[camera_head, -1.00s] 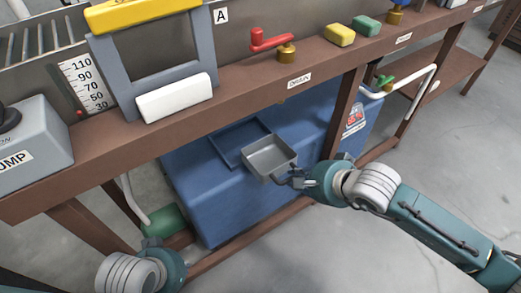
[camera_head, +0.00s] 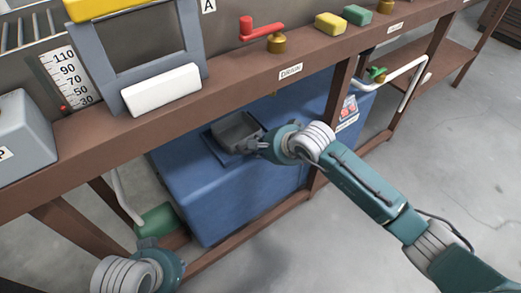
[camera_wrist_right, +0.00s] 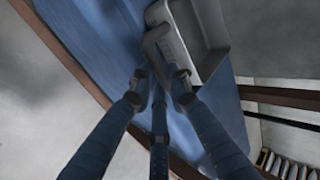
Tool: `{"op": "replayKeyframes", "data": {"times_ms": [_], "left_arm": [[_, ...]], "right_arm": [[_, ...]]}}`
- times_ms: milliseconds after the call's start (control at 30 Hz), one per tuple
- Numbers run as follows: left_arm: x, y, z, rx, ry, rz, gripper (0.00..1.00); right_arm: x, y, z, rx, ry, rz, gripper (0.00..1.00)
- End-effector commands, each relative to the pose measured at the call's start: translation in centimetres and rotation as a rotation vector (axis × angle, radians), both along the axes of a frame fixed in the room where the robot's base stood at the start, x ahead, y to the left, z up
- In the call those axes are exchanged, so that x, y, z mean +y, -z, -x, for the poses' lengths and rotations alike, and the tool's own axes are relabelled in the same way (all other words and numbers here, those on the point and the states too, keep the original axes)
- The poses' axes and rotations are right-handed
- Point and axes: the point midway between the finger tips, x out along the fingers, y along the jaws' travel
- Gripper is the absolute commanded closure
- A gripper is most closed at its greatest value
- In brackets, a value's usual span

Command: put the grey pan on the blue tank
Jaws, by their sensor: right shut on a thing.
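The grey pan (camera_head: 236,128) is a square, open-topped pan over the top of the blue tank (camera_head: 225,195), under the bench. It overlaps a dark blue square area on the tank top; I cannot tell whether it touches. My right gripper (camera_head: 254,146) is at the pan's near right side, shut on its handle. In the right wrist view the fingers (camera_wrist_right: 160,82) close around the handle, with the pan (camera_wrist_right: 215,28) beyond and the tank (camera_wrist_right: 95,30) beneath. My left gripper (camera_head: 149,243) is low at the left, away from the pan; its fingers are not clear.
The brown bench edge (camera_head: 230,92) runs above the tank, close over the pan. A bench leg (camera_head: 333,100) stands right of the pan. A red valve handle (camera_head: 262,28) and yellow and green blocks sit on the bench. Grey floor is clear at the right.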

Motion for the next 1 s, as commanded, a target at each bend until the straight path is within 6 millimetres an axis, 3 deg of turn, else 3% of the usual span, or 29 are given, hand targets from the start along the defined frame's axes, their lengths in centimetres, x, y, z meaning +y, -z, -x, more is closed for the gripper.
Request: {"op": "replayKeyframes", "data": {"times_ms": [167, 200, 267, 667, 1000], "left_arm": [[-0.1, -0.1, -0.3, -0.012, 0.002, 0.003, 1.0], [-0.1, -0.1, -0.3, -0.012, 0.002, 0.003, 1.0], [-0.1, -0.1, -0.3, -0.011, 0.002, 0.002, 1.0], [-0.1, -0.3, -0.2, -0.007, 0.002, 0.003, 1.0], [0.1, -1.5, 0.6, 0.027, -0.001, -0.004, 1.0]], "right_arm": [[-0.1, 0.3, 0.1, 0.004, 0.001, 0.004, 1.0], [-0.2, 0.4, 0.1, 0.007, 0.001, 0.005, 0.77], [-0.2, 0.4, 0.1, 0.006, 0.001, 0.005, 0.65], [-0.5, -0.3, 0.4, 0.004, 0.001, 0.005, 0.64], [-3.3, -5.3, 4.0, 0.002, 0.0, 0.005, 0.64]]}}
